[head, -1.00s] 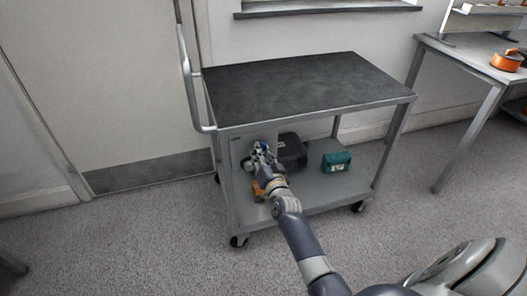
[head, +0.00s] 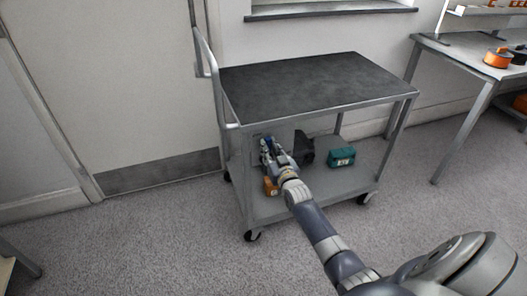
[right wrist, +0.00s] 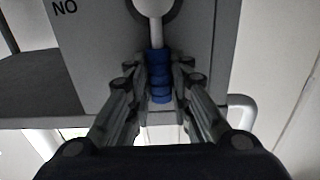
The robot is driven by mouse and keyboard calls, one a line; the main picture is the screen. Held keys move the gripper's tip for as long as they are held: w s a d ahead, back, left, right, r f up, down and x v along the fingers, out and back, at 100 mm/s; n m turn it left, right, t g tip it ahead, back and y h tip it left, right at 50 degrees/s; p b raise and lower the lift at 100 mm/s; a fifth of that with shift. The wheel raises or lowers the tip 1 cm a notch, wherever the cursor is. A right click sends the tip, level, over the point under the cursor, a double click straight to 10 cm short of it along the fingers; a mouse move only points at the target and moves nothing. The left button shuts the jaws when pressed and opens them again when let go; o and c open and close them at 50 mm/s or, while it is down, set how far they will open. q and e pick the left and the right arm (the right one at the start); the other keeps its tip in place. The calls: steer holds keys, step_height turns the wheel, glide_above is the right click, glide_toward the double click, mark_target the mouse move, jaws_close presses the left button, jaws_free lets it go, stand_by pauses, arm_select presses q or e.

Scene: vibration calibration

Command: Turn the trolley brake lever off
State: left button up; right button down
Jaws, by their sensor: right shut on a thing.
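The grey trolley (head: 310,85) stands in the middle of the head view, with a dark top and a lower shelf. The mount is on a grey panel (right wrist: 95,35) with letters that read "NO". My right gripper (head: 268,148) is at the trolley's near left end, below the top. Its fingers (right wrist: 159,92) are shut on the blue grip, one on each side. My left gripper is out of view.
On the lower shelf are an orange item (head: 270,186), a black case (head: 304,148) and a teal box (head: 341,157). A pale upright handle (head: 207,55) rises at the trolley's left end. A table (head: 470,55) stands at right. Grey floor in front is clear.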

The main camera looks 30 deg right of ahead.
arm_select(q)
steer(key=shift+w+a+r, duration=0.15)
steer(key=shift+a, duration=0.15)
arm_select(e)
steer(key=c, duration=1.4)
jaws_free()
steer(key=shift+c, duration=0.2)
steer(key=v, duration=1.2)
steer(key=shift+f, duration=0.1)
